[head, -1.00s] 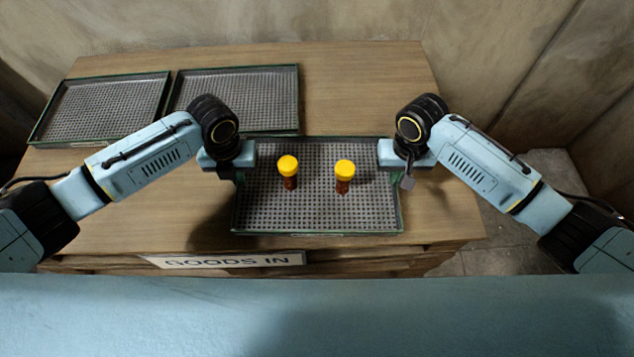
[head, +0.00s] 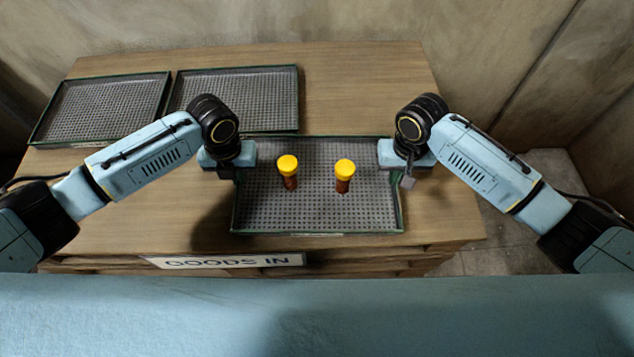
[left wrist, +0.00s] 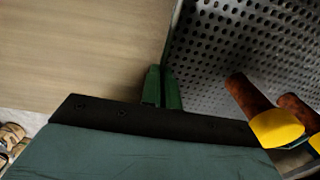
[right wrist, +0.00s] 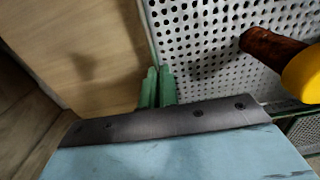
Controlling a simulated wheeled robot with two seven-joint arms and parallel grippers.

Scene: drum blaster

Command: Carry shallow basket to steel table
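The shallow basket (head: 318,215) is a grey perforated tray with a dark green rim, at the front of the wooden table in the head view. Two brown bottles with yellow caps, one left (head: 288,168) and one right (head: 344,172), stand in it. My left gripper (left wrist: 162,88) is shut on the basket's left rim, which runs between its green fingers. My right gripper (right wrist: 157,86) is shut on the right rim in the same way. The fingertips are hidden in the head view. I cannot tell whether the basket touches the tabletop. No steel table is in view.
Two similar empty trays, one left (head: 103,108) and one right (head: 236,97), lie at the back left of the wooden table (head: 365,85). A "GOODS IN" sign (head: 225,261) is on its front edge. Bare tabletop lies behind the basket. Walls stand behind and right.

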